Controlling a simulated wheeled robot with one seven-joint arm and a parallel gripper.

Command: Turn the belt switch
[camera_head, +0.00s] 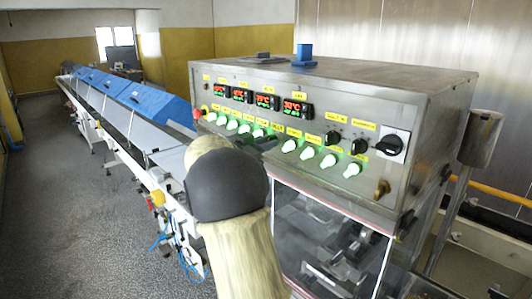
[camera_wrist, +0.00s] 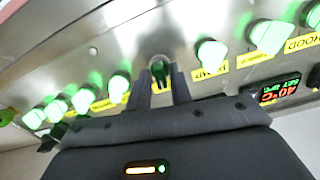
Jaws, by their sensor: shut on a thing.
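A steel control panel (camera_head: 300,128) carries a row of green-lit switches (camera_head: 328,161) with yellow labels. My gripper (camera_head: 264,140) reaches the middle of this row in the head view, where my arm hides part of the panel's lower left. In the wrist view my gripper (camera_wrist: 162,84) has its two dark fingers close together, shut on a small switch knob (camera_wrist: 159,66) between green-lit switches. The knob's top shows grey with a dark, greenish front. The label below it is mostly covered by the fingers, so I cannot read whether it is the belt switch.
Red digital displays (camera_head: 266,101) sit above the switches. Black rotary knobs (camera_head: 359,146) and a large black switch (camera_head: 392,144) are at the right. A clear-windowed cabinet (camera_head: 335,240) is below. A long conveyor (camera_head: 125,128) with blue covers runs back left beside open floor.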

